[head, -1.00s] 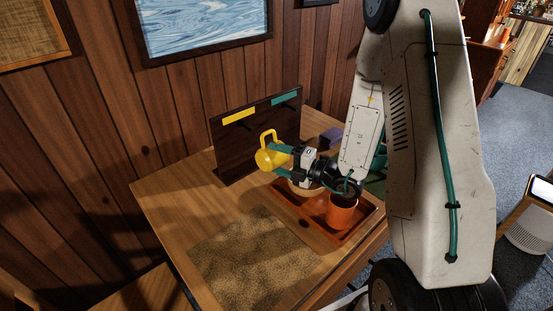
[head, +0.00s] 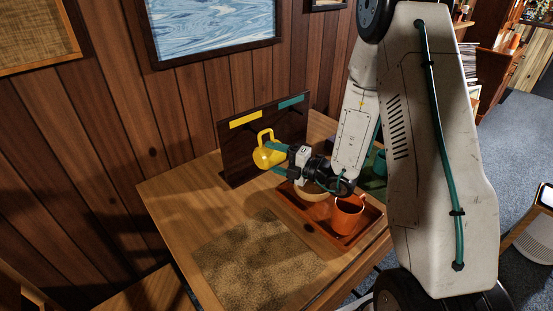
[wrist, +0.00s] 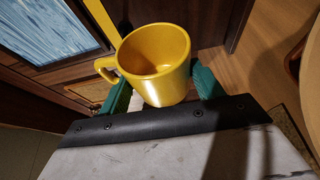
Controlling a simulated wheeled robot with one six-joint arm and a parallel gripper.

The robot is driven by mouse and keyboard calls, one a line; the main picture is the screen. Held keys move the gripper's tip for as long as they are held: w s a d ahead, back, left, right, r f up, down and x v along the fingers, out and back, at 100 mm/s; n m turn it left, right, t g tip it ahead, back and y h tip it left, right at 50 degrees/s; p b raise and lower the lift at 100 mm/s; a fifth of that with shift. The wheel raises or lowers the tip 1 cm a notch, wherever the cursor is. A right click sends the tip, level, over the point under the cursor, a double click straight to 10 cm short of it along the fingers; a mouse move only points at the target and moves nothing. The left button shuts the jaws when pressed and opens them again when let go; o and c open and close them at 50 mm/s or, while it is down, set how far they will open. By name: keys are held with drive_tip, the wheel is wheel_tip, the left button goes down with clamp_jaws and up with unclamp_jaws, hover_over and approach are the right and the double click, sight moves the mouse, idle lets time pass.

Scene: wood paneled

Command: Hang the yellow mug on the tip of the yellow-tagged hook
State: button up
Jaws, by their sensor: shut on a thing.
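The yellow mug (head: 267,154) is held in the air in front of the dark hook board (head: 236,160). My gripper (head: 274,159) is shut on it, with green fingers on either side of the mug. In the wrist view the mug (wrist: 156,60) has its open mouth toward the camera and its handle to the left, between the fingers (wrist: 162,92). In the head view the handle points up, near the yellow tag (head: 246,120). The hook under the yellow tag is hard to make out behind the mug. A teal tag (head: 291,101) marks the board's right side.
An orange tray (head: 345,239) stands right of the mug, holding an orange mug (head: 346,214) and a tan bowl (head: 313,193). A speckled mat (head: 258,262) lies at the table's front. The wooden table (head: 180,200) is clear at left. A paneled wall rises behind.

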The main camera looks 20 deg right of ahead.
drive_tip(key=shift+w+a+f, duration=0.1)
drive_tip(key=shift+w+a, duration=0.2)
drive_tip(key=shift+w, duration=0.55)
drive_tip(key=shift+w+a, duration=0.3)
drive_tip(key=shift+w, duration=0.55)
idle(1.5)
drive_tip(key=shift+w+a+f, duration=0.15)
drive_tip(key=shift+w+f, duration=0.15)
drive_tip(key=shift+w, duration=0.2)
drive_tip(key=shift+w+f, duration=0.15)
drive_tip(key=shift+f, duration=0.15)
idle(1.3)
drive_tip(key=o, duration=1.2)
drive_tip(key=shift+c, duration=0.2)
drive_tip(key=shift+r, duration=0.1)
